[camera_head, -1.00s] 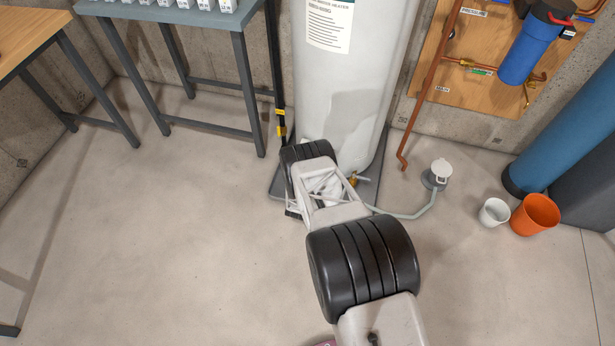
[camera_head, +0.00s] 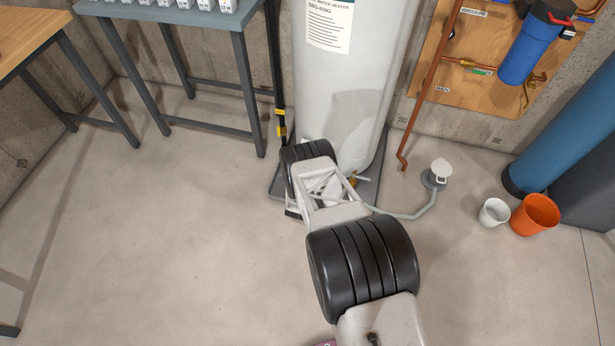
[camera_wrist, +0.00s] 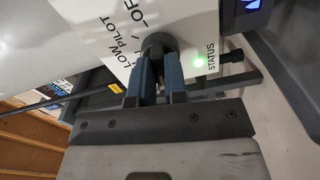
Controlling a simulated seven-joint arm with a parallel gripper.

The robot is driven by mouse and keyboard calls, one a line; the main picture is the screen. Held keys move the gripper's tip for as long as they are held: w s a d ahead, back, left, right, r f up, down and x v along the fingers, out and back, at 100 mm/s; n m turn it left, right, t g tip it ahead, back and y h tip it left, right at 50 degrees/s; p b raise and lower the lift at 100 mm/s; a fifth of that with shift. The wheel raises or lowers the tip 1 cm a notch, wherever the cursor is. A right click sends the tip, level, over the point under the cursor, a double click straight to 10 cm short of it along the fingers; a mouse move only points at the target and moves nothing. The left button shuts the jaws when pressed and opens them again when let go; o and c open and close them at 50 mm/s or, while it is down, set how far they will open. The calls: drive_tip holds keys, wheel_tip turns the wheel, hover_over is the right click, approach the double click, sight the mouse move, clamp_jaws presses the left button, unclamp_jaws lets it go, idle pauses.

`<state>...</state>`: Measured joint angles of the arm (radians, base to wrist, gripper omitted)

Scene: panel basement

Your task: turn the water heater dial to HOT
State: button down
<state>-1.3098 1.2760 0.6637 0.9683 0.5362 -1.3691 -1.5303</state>
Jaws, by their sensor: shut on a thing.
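The water heater (camera_head: 340,90) is a tall white cylinder in the head view. Its white control box (camera_wrist: 118,38) shows in the wrist view with lettering including "LOW" and "PILOT". The dark round dial (camera_wrist: 158,44) is on the box face. My gripper (camera_wrist: 160,68) is shut on the dial, with a blue-grey finger on either side of it. The dial's pointer is hidden, so I cannot tell its setting. A green light (camera_wrist: 199,62) glows beside the word "STATUS". In the head view my arm hides the dial and the fingertips.
A grey table (camera_head: 180,14) stands left of the heater. A board with copper pipes and a blue filter (camera_head: 524,50) is at the right. A drain cup (camera_head: 437,174), a white bucket (camera_head: 493,212) and an orange bucket (camera_head: 536,214) stand right. The left floor is clear.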

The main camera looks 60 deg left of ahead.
drive_tip(key=c, duration=1.2)
unclamp_jaws()
drive_tip(key=shift+o, duration=0.2)
drive_tip(key=shift+s+d, duration=0.1)
drive_tip(key=v, duration=0.7)
drive_tip(key=shift+s+d, duration=0.25)
drive_tip(key=shift+w+r, duration=0.1)
drive_tip(key=shift+r, duration=0.05)
